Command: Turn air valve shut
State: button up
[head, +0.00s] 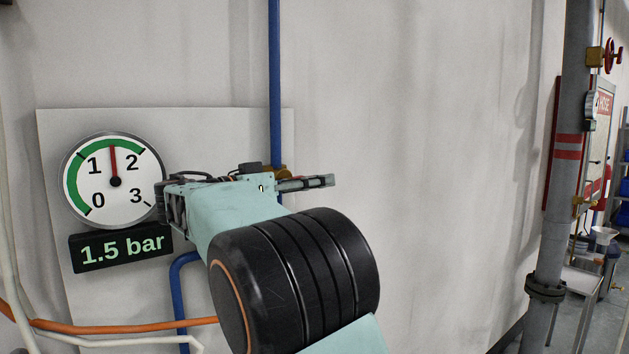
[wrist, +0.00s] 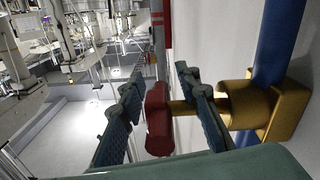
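The air valve has a brass body (wrist: 275,112) on a blue pipe, with a brass stem and a red handle (wrist: 158,118). My gripper (head: 318,182) points right along the wall, in front of the valve. In the wrist view, my gripper (wrist: 160,112) has its fingers apart, with the red handle between them. A gap shows left of the handle; the right finger overlaps the stem, and contact cannot be told. The round gauge (head: 115,180) points near 1.5.
A display (head: 122,248) below the gauge reads 1.5 bar. The blue pipe (head: 275,80) runs up the wall. An orange hose (head: 120,328) crosses low left. A grey standpipe (head: 562,170) with a red wheel (head: 613,55) stands right; the wall between is bare.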

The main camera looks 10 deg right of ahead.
jog(key=shift+c, duration=0.3)
grip_shut()
jog(key=shift+f+b, duration=0.2)
jog(key=shift+b, duration=0.45)
jog(key=shift+y, duration=0.3)
jog(key=shift+r, duration=0.1)
jog(key=shift+o, duration=0.3)
grip_release()
